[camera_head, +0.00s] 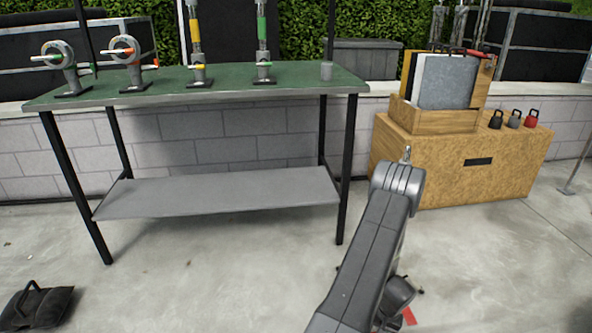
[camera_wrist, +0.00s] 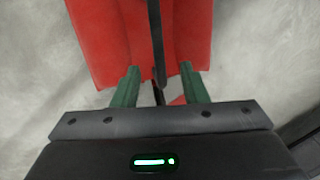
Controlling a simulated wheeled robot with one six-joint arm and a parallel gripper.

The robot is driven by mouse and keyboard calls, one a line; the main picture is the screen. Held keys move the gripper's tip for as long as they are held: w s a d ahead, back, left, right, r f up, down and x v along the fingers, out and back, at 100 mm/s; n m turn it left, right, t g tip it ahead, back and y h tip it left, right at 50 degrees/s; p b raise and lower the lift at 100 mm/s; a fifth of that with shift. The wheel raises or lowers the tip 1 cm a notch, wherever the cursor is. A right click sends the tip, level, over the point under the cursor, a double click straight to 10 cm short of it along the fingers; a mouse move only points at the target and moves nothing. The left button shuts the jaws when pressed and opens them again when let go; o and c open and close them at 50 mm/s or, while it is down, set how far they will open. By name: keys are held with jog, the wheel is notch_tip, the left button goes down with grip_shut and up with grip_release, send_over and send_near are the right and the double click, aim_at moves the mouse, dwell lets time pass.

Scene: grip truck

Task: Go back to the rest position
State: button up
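My gripper (camera_wrist: 160,86) shows in the wrist view with two green fingers spread apart, and nothing is clamped between them. A red thing (camera_wrist: 105,35) with a dark strip (camera_wrist: 158,40) down its middle lies just beyond the fingertips. The strip lines up with the gap between the fingers. I cannot tell whether the fingers touch the red thing. In the head view my arm (camera_head: 370,250) reaches out from the bottom, and my gripper is hidden behind it. A small red patch (camera_head: 409,315) shows on the floor beside the arm.
A wooden cabinet (camera_head: 460,175) stands at the right, with several kettlebell-like weights (camera_head: 514,119) on top. A black bag (camera_head: 38,305) lies at bottom left. Concrete floor between is clear.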

jog(key=f, duration=0.2)
jog(key=a+f+b, duration=0.1)
jog(key=f, duration=0.1)
jog(key=f+b, duration=0.1)
jog(key=f, duration=0.1)
jog(key=shift+w+a+f, duration=0.15)
jog(key=shift+w+f, duration=0.1)
jog(key=shift+f, duration=0.15)
jog(key=shift+r+p, duration=0.3)
jog(key=shift+r, duration=0.1)
